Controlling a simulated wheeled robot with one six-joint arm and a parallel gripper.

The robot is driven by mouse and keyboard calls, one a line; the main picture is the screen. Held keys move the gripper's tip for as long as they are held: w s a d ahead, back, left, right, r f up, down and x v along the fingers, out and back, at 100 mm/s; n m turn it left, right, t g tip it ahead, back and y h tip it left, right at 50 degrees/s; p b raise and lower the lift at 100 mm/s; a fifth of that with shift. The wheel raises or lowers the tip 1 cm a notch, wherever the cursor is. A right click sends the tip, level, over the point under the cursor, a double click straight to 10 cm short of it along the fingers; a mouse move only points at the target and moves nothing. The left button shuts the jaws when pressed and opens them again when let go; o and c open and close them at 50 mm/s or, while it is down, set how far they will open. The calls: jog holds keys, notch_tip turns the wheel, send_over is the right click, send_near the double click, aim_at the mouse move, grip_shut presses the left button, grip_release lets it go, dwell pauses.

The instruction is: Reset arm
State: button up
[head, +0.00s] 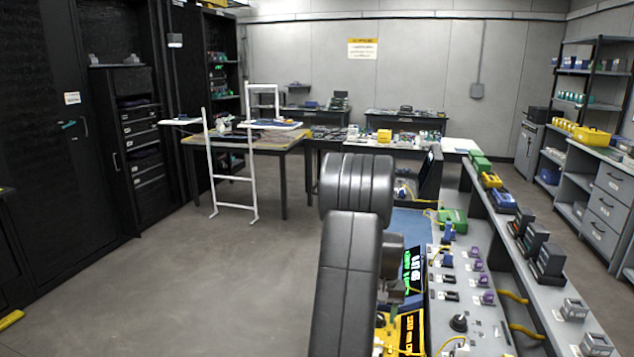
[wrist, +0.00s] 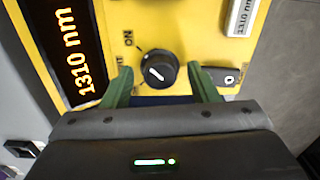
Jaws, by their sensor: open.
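In the wrist view, my gripper (wrist: 162,90) shows two green fingers spread apart. The fingers lie on either side of a black rotary knob (wrist: 158,69) on a yellow panel (wrist: 190,22); I cannot tell whether they touch it. The knob has a white pointer mark, with an "ON" label beside it. A dark display (wrist: 75,50) left of it reads "1310 nm" in orange. In the head view, my dark arm reaches over the bench and hides part of it; the yellow device (head: 408,335) shows beside the arm at the bottom.
A grey panel with knobs and switches (head: 468,300) stands right of my arm, with yellow cables near it. A long shelf (head: 510,230) carrying several small devices runs along the right. Open floor (head: 200,290) lies to the left.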

jog(key=n+p, duration=0.1)
jog(key=n, duration=0.3)
jog(key=shift+n, duration=0.4)
jog(key=n+p, duration=0.2)
jog(key=n, duration=0.2)
jog(key=shift+n, duration=0.4)
jog(key=shift+r, duration=0.1)
